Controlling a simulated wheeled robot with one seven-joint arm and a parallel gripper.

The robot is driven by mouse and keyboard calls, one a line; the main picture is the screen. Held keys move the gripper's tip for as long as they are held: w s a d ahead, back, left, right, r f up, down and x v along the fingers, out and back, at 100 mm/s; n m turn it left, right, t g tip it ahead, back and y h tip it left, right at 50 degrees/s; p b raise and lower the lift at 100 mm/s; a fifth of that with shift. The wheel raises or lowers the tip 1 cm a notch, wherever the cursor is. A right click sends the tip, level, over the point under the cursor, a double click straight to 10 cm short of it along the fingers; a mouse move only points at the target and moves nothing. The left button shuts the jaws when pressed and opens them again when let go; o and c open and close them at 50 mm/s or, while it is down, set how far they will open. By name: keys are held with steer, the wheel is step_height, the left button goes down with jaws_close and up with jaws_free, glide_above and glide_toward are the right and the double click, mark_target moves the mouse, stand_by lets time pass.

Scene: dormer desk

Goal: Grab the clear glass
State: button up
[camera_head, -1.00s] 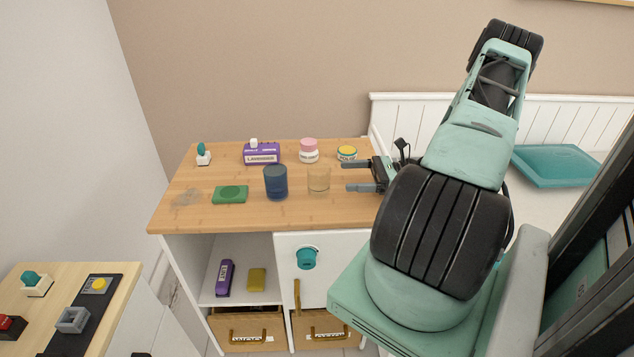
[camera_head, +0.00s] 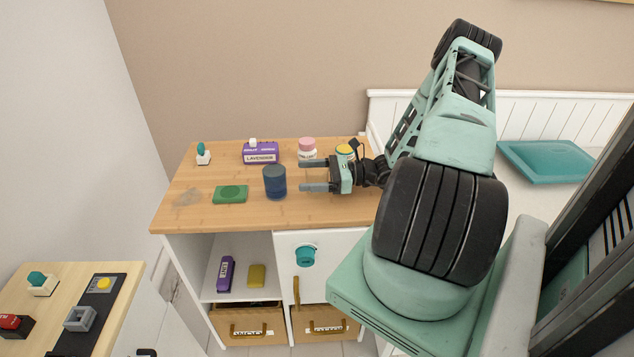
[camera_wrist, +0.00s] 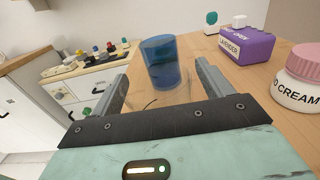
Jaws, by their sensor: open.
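The clear glass (camera_head: 319,177) stands on the wooden desktop, faint and see-through, to the right of a dark blue glass (camera_head: 275,182). My gripper (camera_head: 301,175) is open and level, pointing left, with one finger on the far side of the clear glass and one on the near side. In the wrist view, the open fingers (camera_wrist: 161,74) reach toward the blue glass (camera_wrist: 162,64), which stands beyond the tips. The clear glass is barely visible there; whether a finger touches it I cannot tell.
Behind stand a purple lavender box (camera_head: 261,153), a pink-lidded jar (camera_head: 307,147) and a yellow-lidded tin (camera_head: 344,151), close to my gripper. A green block (camera_head: 230,194) lies left of the blue glass.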

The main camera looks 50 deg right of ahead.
steer(key=c, duration=1.1)
steer(key=shift+c, duration=0.2)
